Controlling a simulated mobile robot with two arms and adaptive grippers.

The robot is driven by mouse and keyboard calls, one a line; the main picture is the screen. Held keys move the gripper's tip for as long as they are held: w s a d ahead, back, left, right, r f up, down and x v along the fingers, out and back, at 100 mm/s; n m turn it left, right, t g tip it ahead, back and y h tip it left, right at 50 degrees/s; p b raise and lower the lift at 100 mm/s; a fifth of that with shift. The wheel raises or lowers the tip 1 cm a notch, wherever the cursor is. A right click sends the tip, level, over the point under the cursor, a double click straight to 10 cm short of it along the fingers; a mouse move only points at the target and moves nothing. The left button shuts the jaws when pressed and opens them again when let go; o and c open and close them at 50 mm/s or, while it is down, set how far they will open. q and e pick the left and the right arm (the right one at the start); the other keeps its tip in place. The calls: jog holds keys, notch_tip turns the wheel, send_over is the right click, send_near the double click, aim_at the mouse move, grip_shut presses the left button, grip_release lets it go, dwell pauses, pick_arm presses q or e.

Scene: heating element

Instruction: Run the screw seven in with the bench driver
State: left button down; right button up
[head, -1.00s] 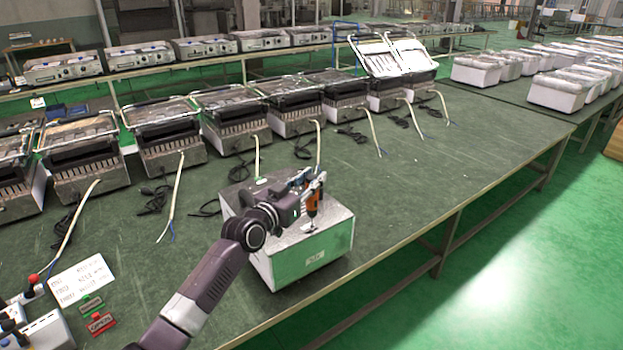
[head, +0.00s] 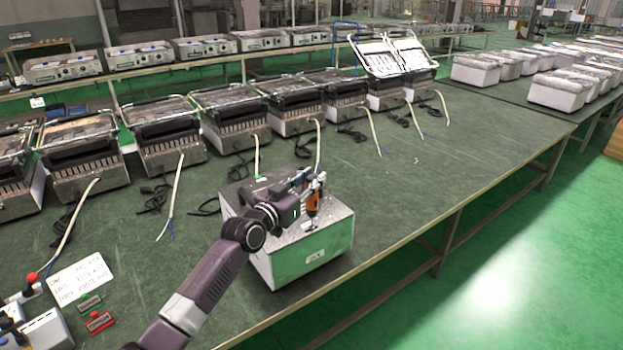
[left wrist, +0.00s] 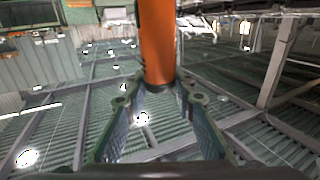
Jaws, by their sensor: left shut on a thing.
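My left gripper (head: 309,192) is shut on the bench driver (head: 313,204), an orange tool with a dark lower end. It holds the driver upright over the top of a white and metal box unit (head: 335,226) on the green bench. In the left wrist view the driver's orange body (left wrist: 157,40) stands between the gripper's two fingers (left wrist: 160,100). The driver's tip is close to the top of the unit. I cannot tell whether it touches a screw. Screw seven is too small to make out. My right gripper is not in view.
A row of grill units (head: 232,118) with loose cables stands behind on the bench. A white written card (head: 82,278), small red and green tags (head: 99,321) and a control box (head: 45,332) lie at the lower left. The bench right of the unit is clear.

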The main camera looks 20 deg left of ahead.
pick_arm(q)
jog(key=shift+f, duration=0.35)
dwell(0.3)
dwell(0.5)
jog(key=shift+r+p, duration=2)
jog(key=shift+r, duration=0.75)
